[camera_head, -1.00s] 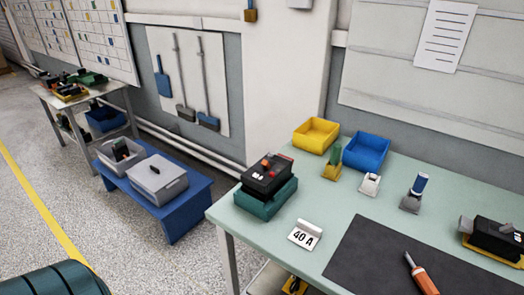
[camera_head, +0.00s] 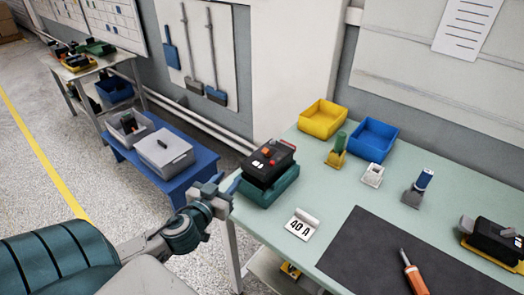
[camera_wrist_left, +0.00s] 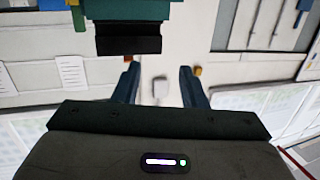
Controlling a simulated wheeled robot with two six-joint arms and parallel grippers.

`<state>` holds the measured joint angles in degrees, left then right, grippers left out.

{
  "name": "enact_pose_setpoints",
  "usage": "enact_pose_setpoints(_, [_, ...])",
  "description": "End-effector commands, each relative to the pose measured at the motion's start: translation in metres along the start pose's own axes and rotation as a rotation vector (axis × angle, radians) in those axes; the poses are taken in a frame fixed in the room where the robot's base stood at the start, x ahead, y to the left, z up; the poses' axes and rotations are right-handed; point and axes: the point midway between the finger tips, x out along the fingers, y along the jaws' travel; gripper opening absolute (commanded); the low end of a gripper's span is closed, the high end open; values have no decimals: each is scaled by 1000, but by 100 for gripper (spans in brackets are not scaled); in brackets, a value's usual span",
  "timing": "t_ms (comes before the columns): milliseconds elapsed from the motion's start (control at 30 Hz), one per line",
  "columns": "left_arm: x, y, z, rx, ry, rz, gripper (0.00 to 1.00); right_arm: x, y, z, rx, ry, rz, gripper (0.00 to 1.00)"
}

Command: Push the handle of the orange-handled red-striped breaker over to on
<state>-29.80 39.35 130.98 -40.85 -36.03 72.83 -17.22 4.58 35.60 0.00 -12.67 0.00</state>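The breaker (camera_head: 262,172) is a black block with an orange handle (camera_head: 265,151) and red parts on top. It sits on a teal base (camera_head: 272,190) at the near left corner of the green table. Whether its handle is on or off is too small to tell. My left gripper (camera_head: 230,184) is just left of the breaker, apart from it, at the table edge. In the left wrist view its two fingers (camera_wrist_left: 160,88) stand wide apart with nothing between them. A black block on teal (camera_wrist_left: 128,38), apparently the breaker, shows upside down there. My right gripper is out of view.
A "40 A" sign (camera_head: 299,226) stands right of the breaker. Yellow (camera_head: 322,121) and blue (camera_head: 369,141) bins are behind. A dark mat (camera_head: 380,255), a screwdriver (camera_head: 413,278) and another black breaker (camera_head: 490,236) lie to the right. A blue bench (camera_head: 190,178) stands left.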

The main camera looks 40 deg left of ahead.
Motion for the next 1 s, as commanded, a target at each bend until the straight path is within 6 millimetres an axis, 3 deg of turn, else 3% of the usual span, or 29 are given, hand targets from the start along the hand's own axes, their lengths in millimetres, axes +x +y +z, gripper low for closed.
enact_pose_setpoints(100, [9,11,-20,-6,77,133,38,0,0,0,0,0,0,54])
enact_pose_setpoints(300, [13,22,-31,-22,111,251,38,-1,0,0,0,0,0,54])
enact_pose_setpoints(467, [20,24,-34,-26,110,252,38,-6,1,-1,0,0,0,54])
enact_pose_setpoints(1000, [75,38,-42,-29,109,252,38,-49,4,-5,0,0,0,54])
